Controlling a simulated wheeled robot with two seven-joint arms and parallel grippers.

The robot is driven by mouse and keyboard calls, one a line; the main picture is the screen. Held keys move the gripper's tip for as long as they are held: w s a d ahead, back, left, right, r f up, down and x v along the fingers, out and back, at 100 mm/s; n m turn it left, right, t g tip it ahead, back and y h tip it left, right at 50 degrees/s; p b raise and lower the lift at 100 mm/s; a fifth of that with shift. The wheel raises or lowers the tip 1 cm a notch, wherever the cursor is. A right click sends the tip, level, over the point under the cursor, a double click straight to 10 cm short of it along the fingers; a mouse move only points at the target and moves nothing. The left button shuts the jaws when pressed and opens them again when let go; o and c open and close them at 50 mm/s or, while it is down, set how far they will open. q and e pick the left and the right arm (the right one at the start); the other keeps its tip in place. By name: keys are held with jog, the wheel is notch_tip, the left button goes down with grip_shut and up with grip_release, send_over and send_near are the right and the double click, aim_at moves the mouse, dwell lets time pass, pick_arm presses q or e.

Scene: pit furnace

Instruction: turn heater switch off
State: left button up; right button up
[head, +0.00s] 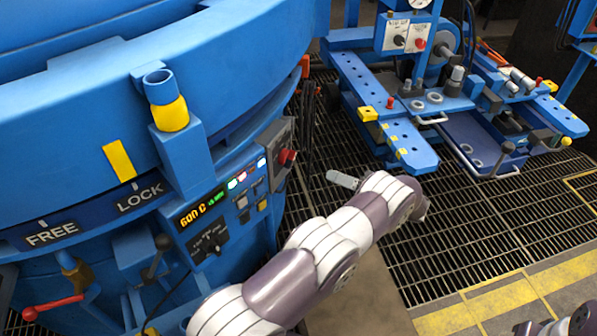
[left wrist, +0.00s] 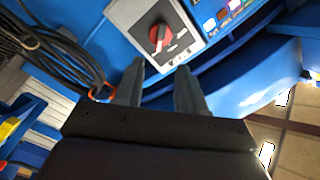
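A red rotary knob (head: 287,156) sits on a grey switch box (head: 276,139) on the side of the blue furnace, right of the display panel. My right gripper is out of view.
The display panel (head: 197,213) reads 600 C, with lit buttons and a black dial (head: 211,240) below. A red-handled lever (head: 52,307) is at lower left. A blue workbench (head: 405,145) stands at right over floor grating. Black cables (left wrist: 50,40) hang beside the box.

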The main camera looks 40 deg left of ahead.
aim_at(293, 160)
pick_arm(q)
jog(key=a, duration=0.4)
jog(key=s+a, duration=0.1)
jog(key=a, duration=0.7)
jog(key=shift+s+r, duration=0.1)
jog(key=shift+s, duration=0.25)
grip_shut()
